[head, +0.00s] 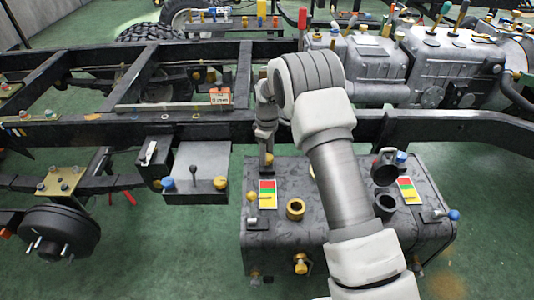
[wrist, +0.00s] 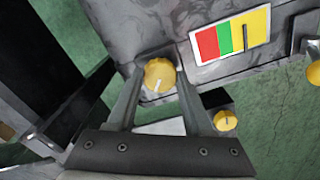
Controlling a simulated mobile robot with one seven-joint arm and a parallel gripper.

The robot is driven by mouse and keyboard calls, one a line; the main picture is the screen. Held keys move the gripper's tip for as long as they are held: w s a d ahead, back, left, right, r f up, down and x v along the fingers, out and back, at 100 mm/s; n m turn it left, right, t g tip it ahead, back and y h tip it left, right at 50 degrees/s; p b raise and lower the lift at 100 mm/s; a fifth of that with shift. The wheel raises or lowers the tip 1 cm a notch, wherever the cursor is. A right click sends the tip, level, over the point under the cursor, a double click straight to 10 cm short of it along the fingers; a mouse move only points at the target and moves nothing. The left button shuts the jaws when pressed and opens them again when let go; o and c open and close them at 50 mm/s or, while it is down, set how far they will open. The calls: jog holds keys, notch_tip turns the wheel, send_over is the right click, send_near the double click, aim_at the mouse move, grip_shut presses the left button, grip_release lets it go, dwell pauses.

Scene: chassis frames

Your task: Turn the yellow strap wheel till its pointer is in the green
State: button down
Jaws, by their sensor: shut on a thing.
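In the wrist view a yellow wheel (wrist: 159,75) with a white line on its face sits between the fingertips of my gripper (wrist: 158,82), which is shut on it. Right of it is a gauge plate (wrist: 207,45) with red, green and yellow bands. A thin dark pointer (wrist: 246,34) stands over the yellow band, apart from the green. In the head view my gripper (head: 266,160) reaches down at the back left of the dark tank (head: 275,235), just behind the gauge plate (head: 267,187). The wheel is not clearly visible there.
Another yellow knob (wrist: 225,120) sits close to my right finger in the wrist view. A second banded plate (head: 408,190) and a dark open cap (head: 385,168) are on the tank's right. A yellow ring (head: 295,209) stands between. The frame rail (head: 450,124) runs behind.

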jog(key=m+p, duration=0.1)
jog(key=m, duration=0.2)
jog(key=shift+r+m, duration=0.1)
jog(key=shift+m, duration=1.7)
jog(key=shift+c, duration=1.5)
grip_release()
notch_tip(320, 180, up, 17)
jog(key=p, duration=0.3)
jog(key=shift+r+p, duration=0.15)
jog(key=shift+p, duration=0.25)
